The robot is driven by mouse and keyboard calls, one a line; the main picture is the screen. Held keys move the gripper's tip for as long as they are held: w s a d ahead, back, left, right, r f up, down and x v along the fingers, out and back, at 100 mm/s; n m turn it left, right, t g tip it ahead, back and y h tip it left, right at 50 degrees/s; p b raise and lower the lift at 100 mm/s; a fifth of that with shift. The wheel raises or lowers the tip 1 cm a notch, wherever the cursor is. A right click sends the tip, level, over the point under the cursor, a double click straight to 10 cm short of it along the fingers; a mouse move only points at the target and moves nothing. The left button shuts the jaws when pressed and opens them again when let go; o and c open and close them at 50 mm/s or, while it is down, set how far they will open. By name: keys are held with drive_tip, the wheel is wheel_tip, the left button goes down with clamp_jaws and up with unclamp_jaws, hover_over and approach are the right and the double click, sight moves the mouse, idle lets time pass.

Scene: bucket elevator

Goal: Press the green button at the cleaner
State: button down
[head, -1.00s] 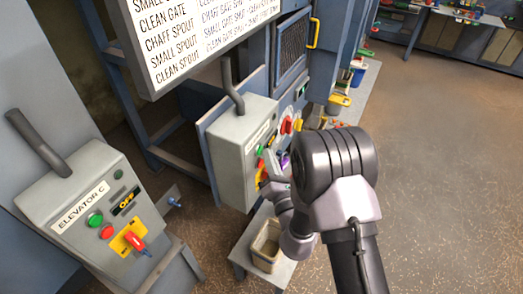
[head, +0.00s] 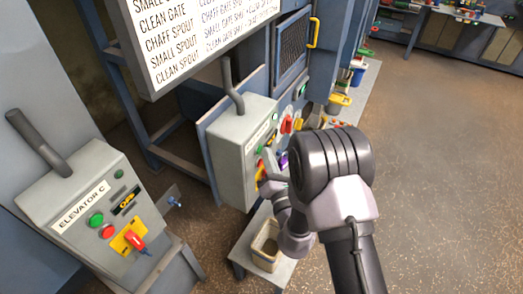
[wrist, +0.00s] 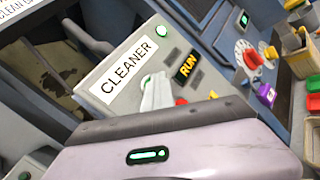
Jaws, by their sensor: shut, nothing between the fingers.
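The cleaner's grey control box (head: 232,150) stands in the middle of the head view. In the wrist view its white label (wrist: 130,66) reads CLEANER and its display (wrist: 187,66) reads RUN. A red button (wrist: 181,101) sits just right of the fingers. My gripper (wrist: 157,88) is shut and empty, its tips at the panel face below the label. I cannot tell whether they touch the button.
A second box (head: 88,215), labelled ELEVATOR C, stands front left with its own green button, red button and red switch. A machine panel with a dial (wrist: 246,54) and a purple knob (wrist: 266,94) lies right of the cleaner box. Open floor (head: 440,180) lies to the right.

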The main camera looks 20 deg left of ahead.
drive_tip(key=shift+s+d+b, duration=0.1)
drive_tip(key=shift+d+b, duration=0.2)
drive_tip(key=shift+d, duration=0.45)
drive_tip(key=d+b, duration=0.2)
drive_tip(key=d, duration=0.3)
drive_tip(key=shift+s, duration=0.2)
idle(0.4)
